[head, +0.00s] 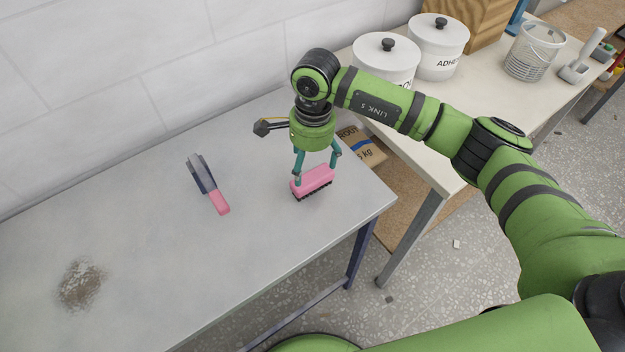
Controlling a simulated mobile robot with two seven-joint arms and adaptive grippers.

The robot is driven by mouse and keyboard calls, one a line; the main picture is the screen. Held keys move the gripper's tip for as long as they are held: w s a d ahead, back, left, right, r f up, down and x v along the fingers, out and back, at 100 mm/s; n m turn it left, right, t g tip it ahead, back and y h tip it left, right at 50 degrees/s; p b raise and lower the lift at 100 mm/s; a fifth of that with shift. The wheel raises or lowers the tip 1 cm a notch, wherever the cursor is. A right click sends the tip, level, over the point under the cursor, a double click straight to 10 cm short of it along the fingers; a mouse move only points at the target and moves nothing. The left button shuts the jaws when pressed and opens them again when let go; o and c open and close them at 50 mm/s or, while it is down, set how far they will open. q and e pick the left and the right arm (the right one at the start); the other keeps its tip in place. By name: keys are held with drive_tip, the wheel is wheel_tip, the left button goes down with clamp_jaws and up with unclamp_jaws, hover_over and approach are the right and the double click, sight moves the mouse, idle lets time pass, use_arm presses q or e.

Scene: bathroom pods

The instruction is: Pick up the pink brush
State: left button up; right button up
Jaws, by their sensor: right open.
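The pink brush (315,182) is a pink block with dark bristles below it, on the grey table (140,225) near its right end. My right gripper (316,170) points down over it, with its two teal fingers apart. One fingertip is at the brush's left end and the other is near its back right edge. I cannot tell whether the fingers touch it. My left gripper is not in view.
A grey tool with a pink handle (220,203) lies left of the brush. A dirt patch (82,284) marks the table's left part. White jars (386,62) and a wire basket (535,52) stand on another table. A sack (362,146) sits behind the gripper.

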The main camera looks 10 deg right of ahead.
sight(314, 179)
drive_tip(key=shift+w+d+h, duration=0.15)
drive_tip(key=shift+d+h, duration=0.15)
drive_tip(key=shift+d, duration=0.35)
drive_tip(key=shift+d+f+p, duration=0.1)
drive_tip(key=shift+f+p, duration=0.1)
drive_tip(key=shift+p, duration=0.1)
drive_tip(key=f+p, duration=0.1)
drive_tip(key=f, duration=0.2)
drive_tip(key=f+p, duration=0.1)
drive_tip(key=f, duration=0.1)
drive_tip(key=shift+s+a+f+p, duration=0.2)
drive_tip(key=shift+s+p, duration=0.1)
drive_tip(key=shift+p, duration=0.05)
drive_tip(key=shift+f, duration=0.5)
drive_tip(key=c, duration=1.3)
